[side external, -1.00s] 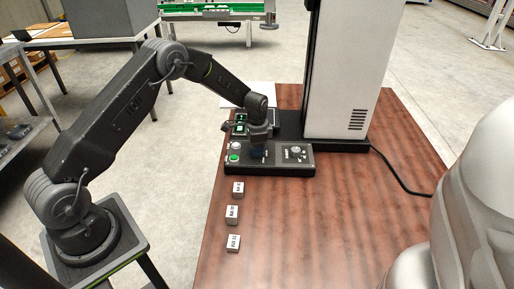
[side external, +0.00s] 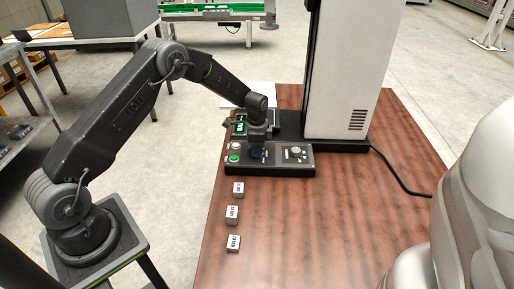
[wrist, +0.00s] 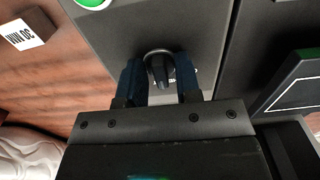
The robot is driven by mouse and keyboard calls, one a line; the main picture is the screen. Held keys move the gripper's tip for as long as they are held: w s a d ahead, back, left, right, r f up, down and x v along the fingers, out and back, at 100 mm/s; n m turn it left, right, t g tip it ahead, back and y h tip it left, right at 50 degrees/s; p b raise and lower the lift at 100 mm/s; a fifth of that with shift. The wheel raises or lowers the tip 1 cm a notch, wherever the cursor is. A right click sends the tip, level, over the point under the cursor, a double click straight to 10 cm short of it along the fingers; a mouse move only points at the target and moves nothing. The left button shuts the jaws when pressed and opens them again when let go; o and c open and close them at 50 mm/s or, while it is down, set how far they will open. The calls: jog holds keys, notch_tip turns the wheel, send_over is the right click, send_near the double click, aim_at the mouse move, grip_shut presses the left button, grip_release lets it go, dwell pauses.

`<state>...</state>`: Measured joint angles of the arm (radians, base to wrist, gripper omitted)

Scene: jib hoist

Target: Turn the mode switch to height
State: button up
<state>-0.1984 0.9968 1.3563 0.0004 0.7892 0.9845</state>
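The mode switch (wrist: 161,72) is a dark knob with a pale metal ring on the grey control panel (side external: 280,168), seen in the wrist view. My gripper (wrist: 160,82) has its two blue fingers on either side of the knob, with a narrow gap visible around it, so it looks open and not clamped. In the side view my gripper (side external: 257,152) points down over the left half of the panel and hides the switch. I cannot read the switch's markings or its setting.
A green button (side external: 234,158) lies left of the gripper on the panel, and a silver dial (side external: 295,152) lies to its right. Several small labelled blocks (side external: 232,215) stand in front on the wooden table (side external: 310,230). A tall white column (side external: 345,70) rises behind.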

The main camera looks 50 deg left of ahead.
jog(key=o, duration=0.4)
notch_tip(320, 180, up, 14)
jog(key=shift+f, duration=0.1)
dwell(0.4)
jog(key=s+d+r+n+t, duration=0.1)
jog(key=s+d+r+n, duration=0.15)
jog(key=s+r, duration=0.5)
jog(key=s+d+r+n+t, duration=0.2)
jog(key=s+d+r, duration=0.2)
jog(key=s+r, duration=0.4)
jog(key=s+d+n+t, duration=0.1)
jog(key=s, duration=0.4)
jog(key=s+d+n, duration=0.1)
jog(key=s+n, duration=0.1)
jog(key=s, duration=0.4)
jog(key=s+d+n+t, duration=0.1)
jog(key=s+d, duration=0.1)
jog(key=s, duration=0.4)
jog(key=shift+s+r+n+t, duration=0.1)
jog(key=shift+r+n+t, duration=0.15)
jog(key=shift+r+t, duration=0.1)
